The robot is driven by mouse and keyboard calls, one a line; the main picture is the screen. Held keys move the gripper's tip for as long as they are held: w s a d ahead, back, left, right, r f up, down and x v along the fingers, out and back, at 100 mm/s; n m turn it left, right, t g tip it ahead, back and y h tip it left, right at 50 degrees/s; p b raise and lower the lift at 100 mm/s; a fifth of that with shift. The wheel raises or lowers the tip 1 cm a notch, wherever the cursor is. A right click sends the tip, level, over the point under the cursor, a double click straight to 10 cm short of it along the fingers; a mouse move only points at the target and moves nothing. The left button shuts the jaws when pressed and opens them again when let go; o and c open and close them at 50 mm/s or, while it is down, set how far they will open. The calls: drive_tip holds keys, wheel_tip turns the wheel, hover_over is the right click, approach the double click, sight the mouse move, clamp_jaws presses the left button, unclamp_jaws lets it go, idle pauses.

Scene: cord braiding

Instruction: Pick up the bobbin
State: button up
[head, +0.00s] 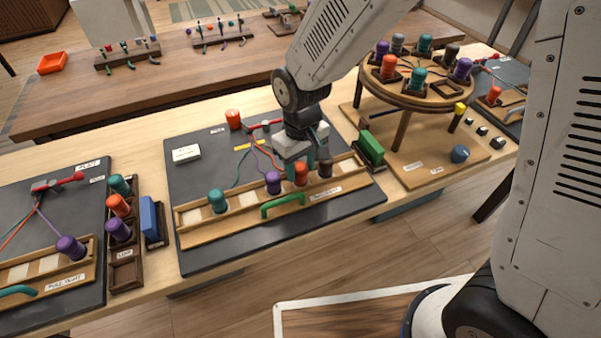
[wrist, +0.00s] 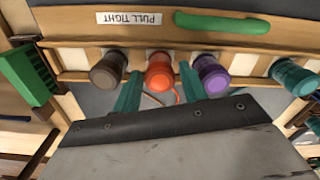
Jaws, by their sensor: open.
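An orange bobbin (head: 301,174) stands in the wooden rack (head: 245,222) on the middle black mat. It also shows in the wrist view (wrist: 159,73), with an orange cord beside it. My gripper (head: 306,163) is open and low at this bobbin. In the wrist view its two teal fingers (wrist: 160,80) lie on either side of the orange bobbin, with gaps showing. A brown bobbin (wrist: 107,69) and a purple bobbin (wrist: 209,74) stand close outside the fingers. A teal bobbin (wrist: 294,76) stands farther right in that view. I cannot tell whether the fingertips reach past the bobbin.
A green handle (head: 282,204) is on the rack's front. A green block (head: 371,149) stands right of the mat. A round stand (head: 432,98) with several bobbins is at right; a bobbin tray (head: 125,273) is at left.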

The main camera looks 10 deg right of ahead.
drive_tip(key=shift+f, duration=1.35)
drive_tip(key=c, duration=0.8)
drive_tip(key=shift+o, duration=0.2)
drive_tip(key=shift+r, duration=0.1)
